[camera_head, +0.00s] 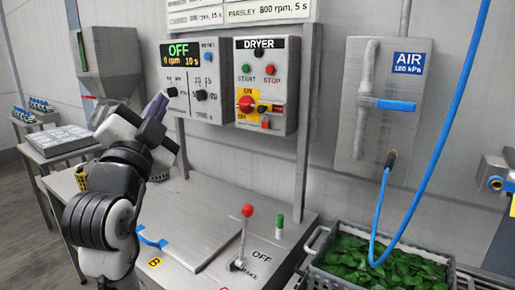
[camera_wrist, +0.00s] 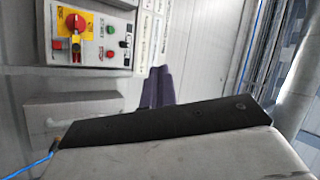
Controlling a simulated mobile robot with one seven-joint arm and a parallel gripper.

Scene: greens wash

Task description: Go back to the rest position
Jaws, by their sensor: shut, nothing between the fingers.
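My gripper (camera_head: 156,106) is raised in front of the control panels, at the upper left of the head view. Its purple fingers are shut with nothing between them. They also show in the wrist view (camera_wrist: 158,88), pointing away from the camera. The gripper touches nothing that I can see. My arm hides part of the bench behind it.
The dryer panel (camera_head: 266,85) and a panel reading OFF (camera_head: 193,80) stand behind a steel bench (camera_head: 205,200). A red-knobbed lever (camera_head: 245,235) rises from the bench. A crate of greens (camera_head: 318,268) is at right, below a blue air hose (camera_head: 440,150).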

